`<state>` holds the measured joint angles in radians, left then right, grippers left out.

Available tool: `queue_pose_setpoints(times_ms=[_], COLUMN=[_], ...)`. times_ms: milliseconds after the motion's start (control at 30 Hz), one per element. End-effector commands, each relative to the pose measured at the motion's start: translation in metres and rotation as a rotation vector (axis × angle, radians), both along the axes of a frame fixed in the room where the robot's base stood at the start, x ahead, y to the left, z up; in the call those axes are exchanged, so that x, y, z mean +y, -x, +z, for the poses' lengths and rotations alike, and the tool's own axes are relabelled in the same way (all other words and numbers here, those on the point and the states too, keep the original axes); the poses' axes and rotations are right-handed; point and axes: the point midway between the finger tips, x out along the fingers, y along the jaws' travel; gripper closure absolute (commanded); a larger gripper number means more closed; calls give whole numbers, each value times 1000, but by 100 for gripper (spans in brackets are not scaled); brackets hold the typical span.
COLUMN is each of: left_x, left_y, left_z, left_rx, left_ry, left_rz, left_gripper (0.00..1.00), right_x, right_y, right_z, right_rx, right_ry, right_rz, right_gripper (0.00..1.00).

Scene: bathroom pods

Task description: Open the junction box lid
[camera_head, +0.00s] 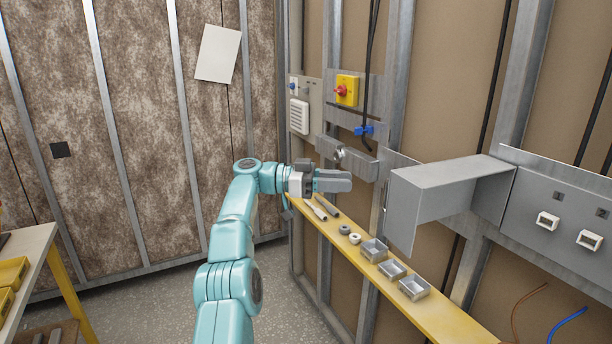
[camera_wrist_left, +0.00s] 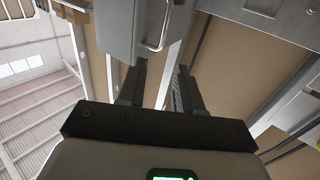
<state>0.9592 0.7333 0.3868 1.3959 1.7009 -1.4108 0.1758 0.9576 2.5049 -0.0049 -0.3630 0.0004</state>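The grey junction box (camera_head: 450,178) juts out from the wall plate at the right of the head view. Its left-hand grey face, which I take as the lid (camera_head: 404,212), has a thin metal handle (camera_head: 386,195) at its left edge. In the left wrist view the grey panel (camera_wrist_left: 122,30) and bar handle (camera_wrist_left: 159,25) lie beyond the fingertips. My left gripper (camera_head: 350,181) is left of the box, apart from the handle. Its fingers (camera_wrist_left: 162,68) are spread with nothing between them. My right gripper is out of view.
A yellow shelf (camera_head: 335,236) below holds small grey boxes (camera_head: 392,269), rings (camera_head: 355,239) and rods. A yellow switch with a red knob (camera_head: 347,90) and a blue valve (camera_head: 363,130) are on the wall behind. A workbench (camera_head: 30,250) stands at far left.

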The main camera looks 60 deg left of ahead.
Motion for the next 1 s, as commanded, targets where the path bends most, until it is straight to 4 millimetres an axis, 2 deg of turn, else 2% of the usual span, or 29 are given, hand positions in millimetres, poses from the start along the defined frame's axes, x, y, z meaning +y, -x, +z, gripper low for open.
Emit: queue_pose_setpoints(times_ms=[33, 200, 400, 1000], left_x=[10, 35, 50, 53], left_y=[10, 43, 62, 67], left_z=[6, 7, 5, 1], left_rx=[1, -2, -4, -6], left_ry=[1, 1, 1, -1], left_rz=[5, 5, 4, 3], left_gripper=[65, 65, 65, 65], right_x=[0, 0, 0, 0], right_y=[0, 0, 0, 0], right_z=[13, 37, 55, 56], right_rx=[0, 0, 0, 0], right_ry=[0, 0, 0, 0], right_rz=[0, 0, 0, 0], right_gripper=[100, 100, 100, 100])
